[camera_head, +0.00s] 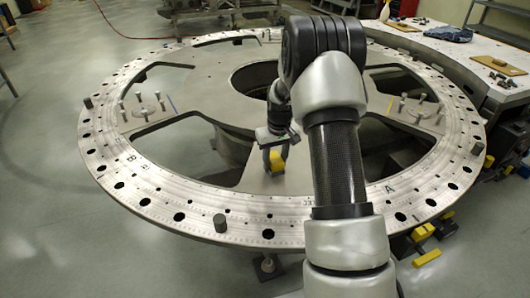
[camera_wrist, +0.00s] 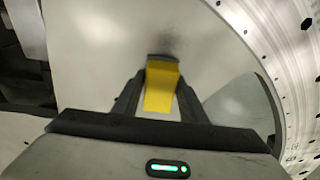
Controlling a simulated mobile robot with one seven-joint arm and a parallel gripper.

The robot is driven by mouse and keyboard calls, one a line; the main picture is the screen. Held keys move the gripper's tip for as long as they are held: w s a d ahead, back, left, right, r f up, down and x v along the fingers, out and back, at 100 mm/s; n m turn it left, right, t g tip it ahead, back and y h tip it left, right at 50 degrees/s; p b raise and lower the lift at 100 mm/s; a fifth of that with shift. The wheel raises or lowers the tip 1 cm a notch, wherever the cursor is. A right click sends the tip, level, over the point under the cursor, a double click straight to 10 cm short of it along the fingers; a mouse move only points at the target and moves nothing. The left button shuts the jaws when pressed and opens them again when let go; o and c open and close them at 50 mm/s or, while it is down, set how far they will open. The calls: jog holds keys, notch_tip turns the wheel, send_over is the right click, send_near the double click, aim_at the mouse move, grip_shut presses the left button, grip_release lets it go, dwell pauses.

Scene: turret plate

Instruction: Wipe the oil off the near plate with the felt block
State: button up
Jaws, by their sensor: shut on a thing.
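My gripper (camera_head: 272,142) is over the near plate (camera_head: 262,183), the light grey web on the near side of the big ring. It is shut on the felt block (camera_head: 277,161), which is yellow with a dark strip at its far end. In the wrist view the block (camera_wrist: 161,88) sits between the two dark fingers of my gripper (camera_wrist: 159,92). A faint dark smear of oil (camera_wrist: 172,44) shows on the plate (camera_wrist: 95,60) just beyond the block's end. I cannot tell whether the felt touches the plate. Part of the plate is hidden behind my arm.
The turret ring (camera_head: 165,206) with drilled holes surrounds the plate, with open cut-outs on either side. Upright pegs (camera_head: 220,223) stand on the ring. Bolts stand on the left and right webs. A bench (camera_head: 480,55) with a blue cloth (camera_head: 448,34) is at the back right.

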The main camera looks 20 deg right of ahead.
jog(key=shift+w+a, duration=0.25)
jog(key=shift+a, duration=0.5)
jog(key=shift+r+p, duration=2.1)
jog(key=shift+r, duration=1.95)
